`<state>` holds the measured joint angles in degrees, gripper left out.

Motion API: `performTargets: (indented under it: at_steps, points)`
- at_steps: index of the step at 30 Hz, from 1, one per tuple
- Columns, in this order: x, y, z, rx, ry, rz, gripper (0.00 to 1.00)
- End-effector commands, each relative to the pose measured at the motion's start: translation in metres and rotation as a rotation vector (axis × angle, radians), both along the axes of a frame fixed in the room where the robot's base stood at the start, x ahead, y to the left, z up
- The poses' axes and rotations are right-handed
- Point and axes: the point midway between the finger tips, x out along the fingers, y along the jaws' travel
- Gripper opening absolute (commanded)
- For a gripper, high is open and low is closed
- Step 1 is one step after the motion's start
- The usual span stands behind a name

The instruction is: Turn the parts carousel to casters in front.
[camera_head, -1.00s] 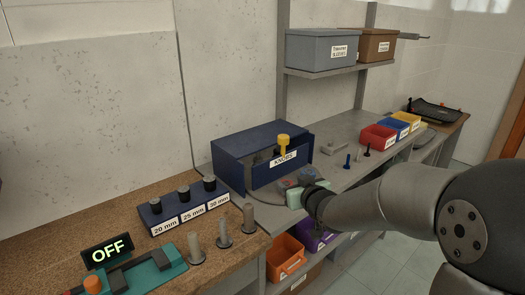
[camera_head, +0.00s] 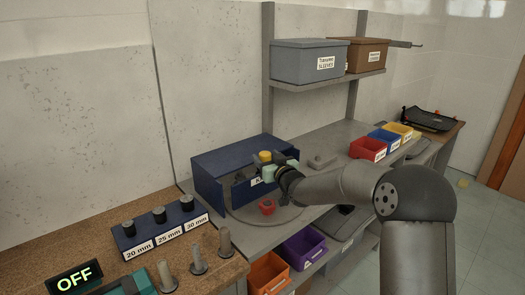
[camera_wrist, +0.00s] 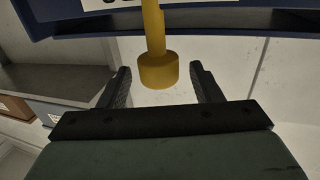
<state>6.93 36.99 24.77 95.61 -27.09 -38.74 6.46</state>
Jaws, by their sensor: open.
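The parts carousel is a dark blue housing (camera_head: 215,170) on a round grey turntable (camera_head: 240,212), on the grey bench. A yellow peg with a thick round end (camera_head: 264,156) stands up at its front. A white label (camera_head: 256,181) below it is mostly hidden by my gripper (camera_head: 270,167). In the wrist view the yellow peg (camera_wrist: 157,70) sits in the gap between the two black fingers of my gripper (camera_wrist: 160,78). The fingers are open, with clear space on both sides of the peg.
A small red part (camera_head: 267,207) sits on the turntable's front. Red (camera_head: 368,149), blue and yellow bins stand right along the bench. Orange (camera_head: 268,272) and purple (camera_head: 303,247) bins sit below. Sleeve boxes (camera_head: 308,60) are on the shelf above. A sizing block (camera_head: 160,231) stands left.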

Motion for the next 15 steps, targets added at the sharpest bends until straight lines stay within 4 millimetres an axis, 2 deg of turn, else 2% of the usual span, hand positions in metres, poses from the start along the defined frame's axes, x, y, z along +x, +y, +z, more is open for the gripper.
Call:
performTargets:
  at_steps: [3, 6, 15]
  points:
    - [0.017, 0.010, 0.001, 0.002, 0.001, 0.000, 0.59]
    - [0.026, 0.016, 0.001, 0.001, 0.001, 0.001, 0.59]
    - [0.033, 0.019, 0.000, -0.001, 0.001, -0.001, 0.59]
